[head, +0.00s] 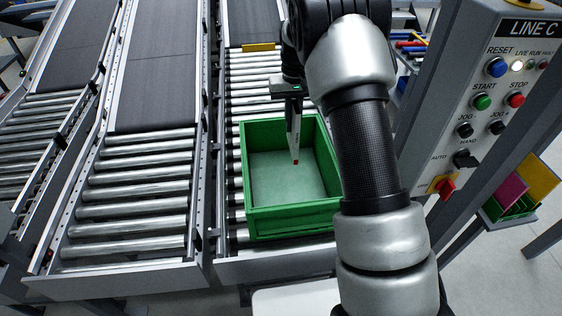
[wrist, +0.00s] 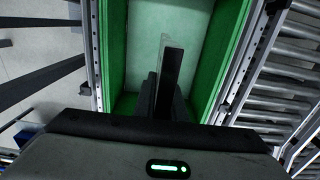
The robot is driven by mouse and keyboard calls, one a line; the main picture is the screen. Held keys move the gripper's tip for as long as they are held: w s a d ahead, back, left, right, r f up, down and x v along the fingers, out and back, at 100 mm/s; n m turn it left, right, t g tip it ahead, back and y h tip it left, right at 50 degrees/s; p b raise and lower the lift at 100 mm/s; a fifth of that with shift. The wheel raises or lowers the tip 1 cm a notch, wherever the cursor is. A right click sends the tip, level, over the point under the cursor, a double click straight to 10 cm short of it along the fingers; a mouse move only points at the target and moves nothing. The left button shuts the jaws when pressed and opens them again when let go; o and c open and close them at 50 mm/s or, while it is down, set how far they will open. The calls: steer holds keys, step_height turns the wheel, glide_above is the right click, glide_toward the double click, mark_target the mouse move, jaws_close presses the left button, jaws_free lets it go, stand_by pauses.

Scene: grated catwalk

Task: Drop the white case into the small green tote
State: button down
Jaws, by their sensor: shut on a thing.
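My gripper (head: 293,97) points down over the green tote and is shut on the white case (head: 294,130). The case looks thin and is seen nearly edge-on, hanging below the fingers with a small red patch at its lower end. The small green tote (head: 292,221) stands on the roller conveyor, and its pale floor looks empty. The case appears inside the tote's outline; its exact height above the floor is hard to tell. In the wrist view my gripper (wrist: 165,85) is over the green tote (wrist: 220,62), and the dark fingers hide most of the case.
The tote's roller conveyor (head: 255,85) has side rails, with another roller lane (head: 130,200) to the left. A grey control panel (head: 490,100) marked LINE C stands close on the right. A bin with coloured sheets (head: 515,195) is behind it.

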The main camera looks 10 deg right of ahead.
steer(key=f, duration=0.3)
steer(key=shift+w, duration=0.4)
steer(key=shift+s+f, duration=0.35)
steer(key=shift+f+b, duration=1.9)
steer(key=shift+f, duration=1)
steer(key=c, duration=1.7)
jaws_free()
steer(key=shift+r, duration=0.1)
